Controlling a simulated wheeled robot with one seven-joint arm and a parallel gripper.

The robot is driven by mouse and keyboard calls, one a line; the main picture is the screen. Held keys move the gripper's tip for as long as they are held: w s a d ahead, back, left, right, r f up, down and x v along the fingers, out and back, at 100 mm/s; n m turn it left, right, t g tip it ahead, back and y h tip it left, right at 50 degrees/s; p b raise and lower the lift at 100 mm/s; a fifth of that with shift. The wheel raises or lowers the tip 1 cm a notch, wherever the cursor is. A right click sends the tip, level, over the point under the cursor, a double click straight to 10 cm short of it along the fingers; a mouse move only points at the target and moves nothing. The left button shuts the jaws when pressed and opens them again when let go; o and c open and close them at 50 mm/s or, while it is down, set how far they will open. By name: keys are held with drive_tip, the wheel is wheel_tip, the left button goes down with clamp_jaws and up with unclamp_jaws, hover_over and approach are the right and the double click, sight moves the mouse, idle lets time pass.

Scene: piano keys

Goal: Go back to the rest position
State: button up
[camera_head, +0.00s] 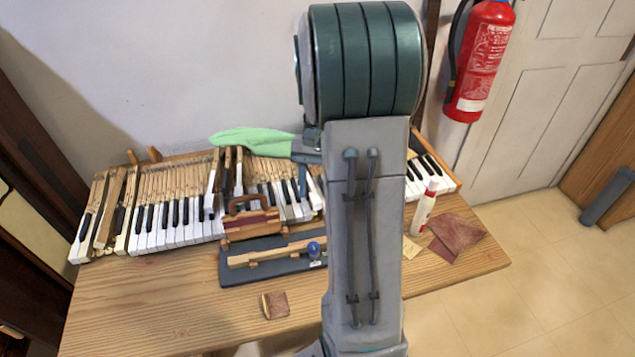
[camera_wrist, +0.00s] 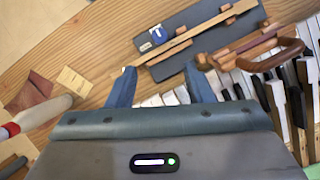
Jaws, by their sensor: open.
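My gripper (camera_wrist: 158,78) is open in the wrist view, with its two blue fingers apart and nothing held between them. It hangs above the table and the piano keys (camera_head: 178,222). In the head view, my own arm hides most of the gripper; one blue finger shows just left of the arm, over the keys. The row of keys runs along the back of the wooden table (camera_head: 140,300). The keys also show at the right of the wrist view (camera_wrist: 305,85).
A dark mat (camera_head: 240,273) holds a wooden bar (camera_head: 265,254). A wooden-handled tool (camera_head: 250,220) stands behind it. A white bottle (camera_head: 424,208) and brown sheets (camera_head: 456,231) are right of my arm. The table's front left is clear.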

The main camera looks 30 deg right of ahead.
drive_tip(key=shift+w+r, duration=0.1)
drive_tip(key=shift+r, duration=0.2)
idle(0.4)
drive_tip(key=s+a+r+n+t+h, duration=0.1)
drive_tip(key=s+a+r+n+t, duration=0.1)
drive_tip(key=a, duration=0.5)
drive_tip(key=s+a+r+n+t+h, duration=0.1)
drive_tip(key=s+a+r+n+t, duration=0.1)
drive_tip(key=s+a+n+t, duration=0.2)
drive_tip(key=shift+s+a+r+n+h, duration=0.35)
drive_tip(key=shift+s+a+n, duration=0.9)
drive_tip(key=shift+s, duration=1.15)
drive_tip(key=shift+a+f+m, duration=0.1)
drive_tip(key=shift+a+m, duration=0.15)
